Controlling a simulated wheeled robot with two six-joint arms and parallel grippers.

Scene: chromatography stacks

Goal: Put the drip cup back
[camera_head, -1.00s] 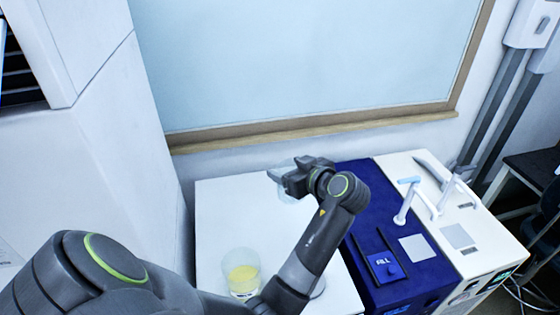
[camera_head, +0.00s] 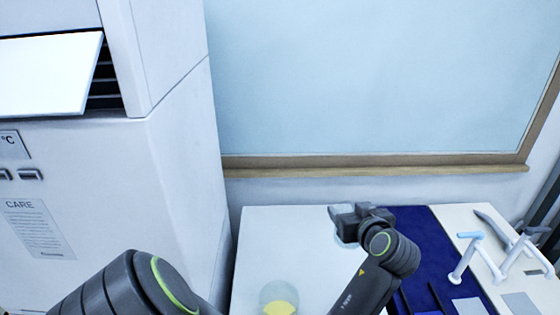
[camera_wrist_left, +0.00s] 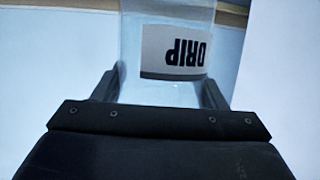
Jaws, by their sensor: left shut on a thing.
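My left gripper (camera_head: 342,211) is shut on the drip cup, a clear cup with a white label reading DRIP. In the left wrist view the cup (camera_wrist_left: 165,92) sits between the two fingers (camera_wrist_left: 166,90), its label upside down. In the head view only a pale part of the cup (camera_head: 344,238) shows beside the gripper, over the back of the white table surface (camera_head: 280,240). I cannot tell whether the cup touches the surface. My right gripper is not in view.
A clear container with yellow liquid (camera_head: 280,303) stands at the front of the white surface. To the right are a blue unit (camera_head: 425,225) and a cream unit with white taps (camera_head: 465,255).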

